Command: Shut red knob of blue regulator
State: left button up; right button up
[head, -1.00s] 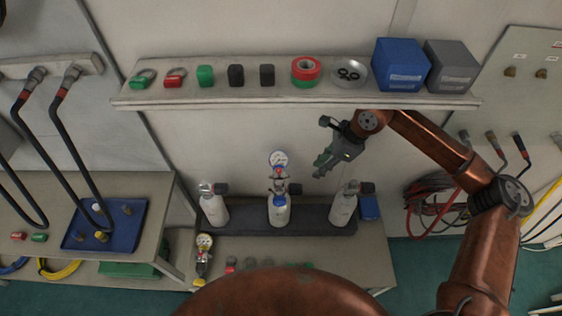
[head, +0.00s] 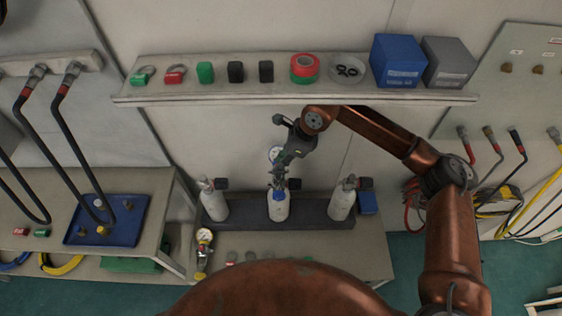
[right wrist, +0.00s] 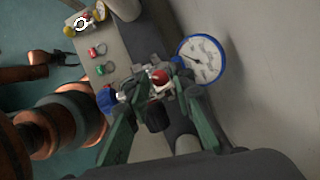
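The blue regulator's gauge (head: 275,154) shows partly behind my right gripper (head: 280,176) in the head view, above the middle white cylinder (head: 278,209). In the right wrist view the blue-rimmed gauge (right wrist: 202,59) stands right of the red knob (right wrist: 160,80). The knob lies between the spread green fingers of my right gripper (right wrist: 155,86), near their tips. I cannot tell whether either finger touches it. In the head view the knob is hidden by the gripper. My left gripper is not in view.
White cylinders stand left (head: 214,205) and right (head: 341,204) of the middle one, close to the gripper. A shelf (head: 200,96) with locks, tape and boxes runs above it. A yellow-rimmed gauge (head: 204,236) sits at the front left of the bench.

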grip_shut()
